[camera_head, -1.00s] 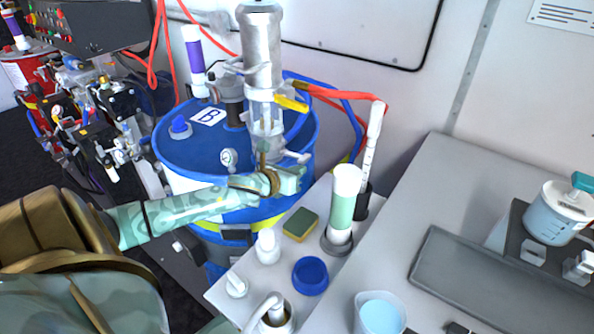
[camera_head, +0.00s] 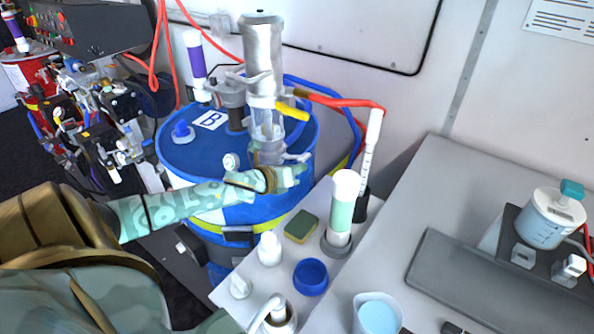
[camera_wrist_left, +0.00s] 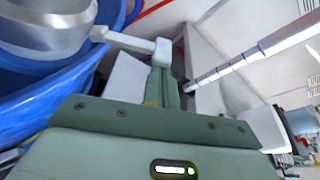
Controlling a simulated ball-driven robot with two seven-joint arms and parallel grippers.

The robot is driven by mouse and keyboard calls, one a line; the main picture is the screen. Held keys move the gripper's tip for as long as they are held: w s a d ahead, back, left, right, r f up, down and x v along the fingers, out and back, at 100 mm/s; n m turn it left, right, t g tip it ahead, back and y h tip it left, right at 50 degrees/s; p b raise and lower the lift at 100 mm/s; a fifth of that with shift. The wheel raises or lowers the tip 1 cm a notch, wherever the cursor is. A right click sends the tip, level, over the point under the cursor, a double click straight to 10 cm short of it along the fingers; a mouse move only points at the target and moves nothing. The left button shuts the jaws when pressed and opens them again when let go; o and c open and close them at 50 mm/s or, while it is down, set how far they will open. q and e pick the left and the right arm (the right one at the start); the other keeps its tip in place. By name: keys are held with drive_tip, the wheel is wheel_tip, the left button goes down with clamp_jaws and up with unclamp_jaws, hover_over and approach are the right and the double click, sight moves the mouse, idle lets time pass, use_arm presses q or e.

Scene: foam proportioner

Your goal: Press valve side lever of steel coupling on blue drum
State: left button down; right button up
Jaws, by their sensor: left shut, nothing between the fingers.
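The blue drum (camera_head: 190,150) stands left of the bench with a label "B" on its lid. The steel coupling (camera_head: 266,152) sits on the lid's right side, below a tall metal pump cylinder (camera_head: 263,60). My left gripper (camera_head: 297,174) is shut and empty at the drum's right rim, just below the coupling. In the left wrist view, the pale side lever (camera_wrist_left: 128,41) reaches right from the round metal body (camera_wrist_left: 45,25). My shut fingertips (camera_wrist_left: 162,75) are at the lever's squared end and seem to meet it; actual contact is unclear. My right gripper is out of view.
Red and blue hoses (camera_head: 340,103) run beside the pump. A bench right of the drum holds a green-filled tube (camera_head: 342,212), a sponge (camera_head: 301,226), a blue cap (camera_head: 311,277) and white bottles (camera_head: 270,249). A grey tray (camera_head: 480,285) lies farther right.

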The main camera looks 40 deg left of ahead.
use_arm(q)
drive_tip(key=shift+a+r+n+h+p, duration=0.15)
drive_tip(key=shift+r+n+p, duration=0.1)
drive_tip(key=shift+r+n, duration=0.15)
drive_tip(key=shift+a+r+n+h+p, duration=0.15)
drive_tip(key=shift+r+n+p, duration=0.15)
drive_tip(key=shift+r, duration=0.15)
drive_tip(key=shift+a+r+n+h, duration=0.3)
drive_tip(key=shift+r+n, duration=0.2)
drive_tip(key=shift+n, duration=0.2)
drive_tip(key=r+n, duration=0.1)
drive_tip(key=a+n+t+h+p, duration=0.1)
drive_tip(key=n, duration=0.1)
drive_tip(key=shift+s+a+r, duration=0.15)
drive_tip(key=shift+a+r, duration=0.15)
drive_tip(key=shift+r, duration=0.05)
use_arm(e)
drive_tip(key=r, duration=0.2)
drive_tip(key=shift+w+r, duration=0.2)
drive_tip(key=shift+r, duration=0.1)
